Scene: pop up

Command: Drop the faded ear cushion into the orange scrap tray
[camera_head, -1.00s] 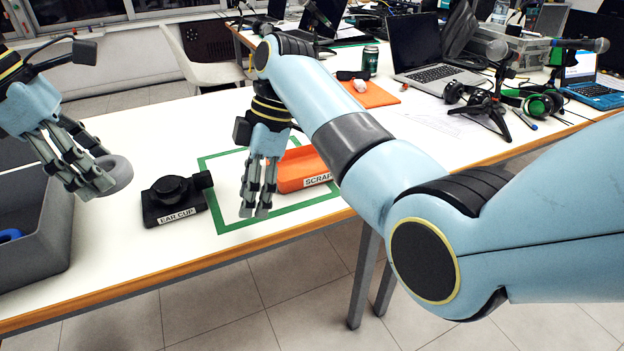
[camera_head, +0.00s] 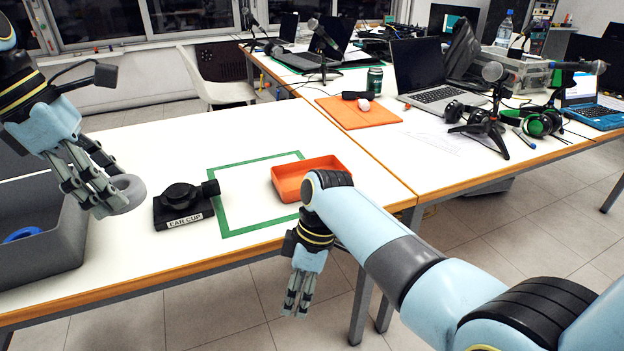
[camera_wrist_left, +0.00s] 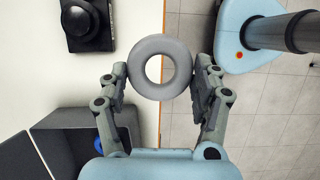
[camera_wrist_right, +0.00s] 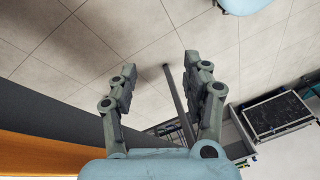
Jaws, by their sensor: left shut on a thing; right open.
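The faded grey ear cushion (camera_head: 128,193) is a ring held by my left gripper (camera_head: 110,195), above the table's left part, near the grey bin. In the left wrist view the cushion (camera_wrist_left: 160,67) sits between the two fingers (camera_wrist_left: 160,85). The orange scrap tray (camera_head: 290,178) stands on the table by the right side of the green outlined square, its inside partly visible and looking empty. My right gripper (camera_head: 297,292) is open and empty, pointing down in front of the table's edge; the right wrist view shows floor between its fingers (camera_wrist_right: 158,85).
The black ear cup stand (camera_head: 183,205) sits between the left gripper and the green square (camera_head: 235,228). A grey bin (camera_head: 62,248) with a blue ring (camera_head: 22,234) stands at the left. Laptops, headphones and an orange mat (camera_head: 358,112) lie on the back table.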

